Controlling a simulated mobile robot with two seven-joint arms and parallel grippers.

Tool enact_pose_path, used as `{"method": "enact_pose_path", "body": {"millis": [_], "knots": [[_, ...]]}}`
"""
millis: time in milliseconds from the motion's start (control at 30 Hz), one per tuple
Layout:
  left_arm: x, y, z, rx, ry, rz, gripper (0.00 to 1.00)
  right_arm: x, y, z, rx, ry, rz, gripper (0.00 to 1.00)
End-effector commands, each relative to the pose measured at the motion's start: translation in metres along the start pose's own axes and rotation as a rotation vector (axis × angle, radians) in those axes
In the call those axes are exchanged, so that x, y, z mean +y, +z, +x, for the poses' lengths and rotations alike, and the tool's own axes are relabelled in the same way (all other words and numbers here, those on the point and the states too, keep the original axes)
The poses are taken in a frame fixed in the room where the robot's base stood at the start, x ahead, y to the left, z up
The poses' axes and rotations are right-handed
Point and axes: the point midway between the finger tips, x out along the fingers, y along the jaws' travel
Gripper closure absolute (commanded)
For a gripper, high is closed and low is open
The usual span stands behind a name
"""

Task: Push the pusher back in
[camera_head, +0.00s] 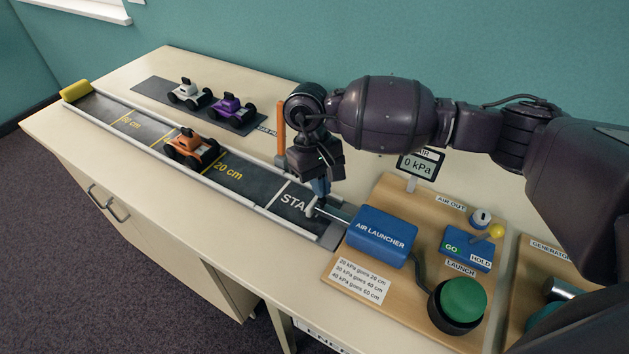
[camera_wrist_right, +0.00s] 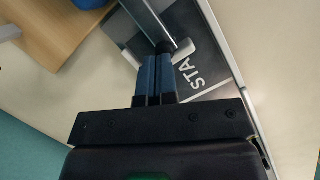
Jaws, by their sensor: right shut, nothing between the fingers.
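The pusher is a metal rod (camera_head: 332,212) that sticks out of the blue air launcher (camera_head: 382,237) over the START end of the track (camera_head: 252,184). Its pale end plate (camera_head: 311,208) shows beside my right gripper (camera_head: 320,190). In the right wrist view the rod (camera_wrist_right: 147,20) ends in a dark tip with the pale plate (camera_wrist_right: 186,52) by it. My right gripper's blue fingers (camera_wrist_right: 155,78) are shut and empty, close to the plate; I cannot tell whether they touch it. An orange car (camera_head: 192,147) stands on the track beyond the 20 cm line. My left gripper is not in view.
White (camera_head: 188,94) and purple (camera_head: 231,107) cars stand on a dark mat behind the track. An orange post (camera_head: 281,129) stands close behind my gripper. The gauge (camera_head: 419,164) reads 0 kPa. A green launch button (camera_head: 463,299) and GO/HOLD lever (camera_head: 488,234) are right of the launcher.

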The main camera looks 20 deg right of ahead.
Motion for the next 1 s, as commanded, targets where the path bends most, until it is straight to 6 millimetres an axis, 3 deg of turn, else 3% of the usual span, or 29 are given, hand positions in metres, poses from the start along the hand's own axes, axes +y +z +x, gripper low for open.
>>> {"method": "enact_pose_path", "body": {"millis": [333,733,1000], "knots": [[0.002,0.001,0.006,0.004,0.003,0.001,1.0,0.018,0.032,0.011,-0.002,0.001,0.001,1.0],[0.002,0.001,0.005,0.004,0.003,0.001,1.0,0.018,0.034,0.011,-0.002,0.0,0.001,1.0],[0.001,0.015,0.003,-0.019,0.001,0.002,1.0,0.01,0.03,0.008,-0.002,-0.002,0.003,1.0]]}}
